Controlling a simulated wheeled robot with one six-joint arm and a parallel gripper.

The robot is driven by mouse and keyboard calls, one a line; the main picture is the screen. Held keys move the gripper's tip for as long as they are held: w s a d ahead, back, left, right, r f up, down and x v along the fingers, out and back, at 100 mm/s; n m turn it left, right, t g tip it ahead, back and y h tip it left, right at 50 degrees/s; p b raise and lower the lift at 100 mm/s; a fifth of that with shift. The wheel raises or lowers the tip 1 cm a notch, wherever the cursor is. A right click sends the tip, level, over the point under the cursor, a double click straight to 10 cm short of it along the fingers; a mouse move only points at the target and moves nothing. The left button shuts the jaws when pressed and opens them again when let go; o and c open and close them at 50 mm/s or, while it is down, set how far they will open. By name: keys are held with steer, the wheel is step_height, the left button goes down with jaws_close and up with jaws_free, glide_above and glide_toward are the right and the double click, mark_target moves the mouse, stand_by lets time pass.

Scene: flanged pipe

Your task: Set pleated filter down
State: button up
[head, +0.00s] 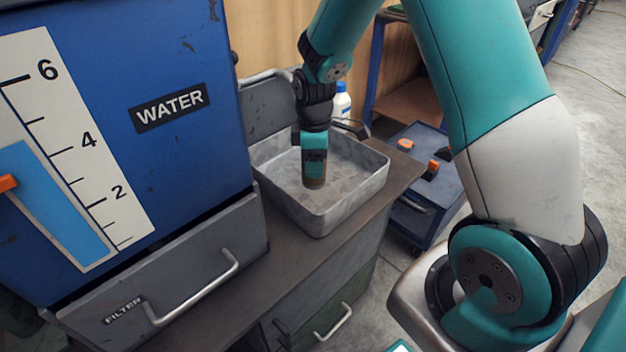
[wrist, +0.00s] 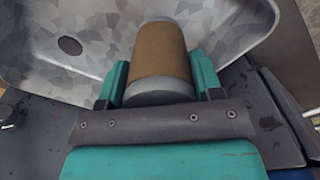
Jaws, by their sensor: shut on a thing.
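My gripper (head: 314,158) is shut on the pleated filter (head: 314,182) and points down inside the outline of the grey metal basin. In the wrist view the filter (wrist: 160,52) is a brown cylinder with grey end caps. My gripper's teal fingers (wrist: 159,88) stand on either side of its near end. The basin (head: 347,217) is an open tray with raised walls on the dark counter. Its mottled floor and round drain hole (wrist: 70,46) show in the wrist view. I cannot tell whether the filter touches the basin floor. Pleats are too fine to see.
A blue tank (head: 180,60) marked WATER stands left, above a grey FILTER drawer (head: 190,270) with a bar handle. A white bottle (head: 342,100) stands behind the basin. A blue cart (head: 428,180) with orange-topped items is at right. The basin floor around the filter looks clear.

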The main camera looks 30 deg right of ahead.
steer(key=shift+f+b, duration=0.3)
steer(key=shift+f, duration=2.3)
steer(key=shift+f, duration=0.1)
steer(key=o, duration=1)
step_height(320, 180, up, 12)
steer(key=shift+f+p, duration=0.2)
steer(key=shift+p, duration=0.7)
steer(key=s+a+r+m+y, duration=0.2)
steer(key=s+a+r, duration=0.5)
steer(key=a+r, duration=0.15)
steer(key=s+a+r, duration=0.1)
steer(key=s+a, duration=0.2)
steer(key=s, duration=0.2)
steer(key=s+a+r+m+y, duration=0.1)
steer(key=s+a+r, duration=0.1)
steer(key=s, duration=0.4)
steer(key=s+a+r+m+y, duration=0.1)
steer(key=s+a+r, duration=0.1)
steer(key=s+a, duration=0.2)
steer(key=shift+s+r, duration=0.15)
steer(key=shift+s, duration=0.8)
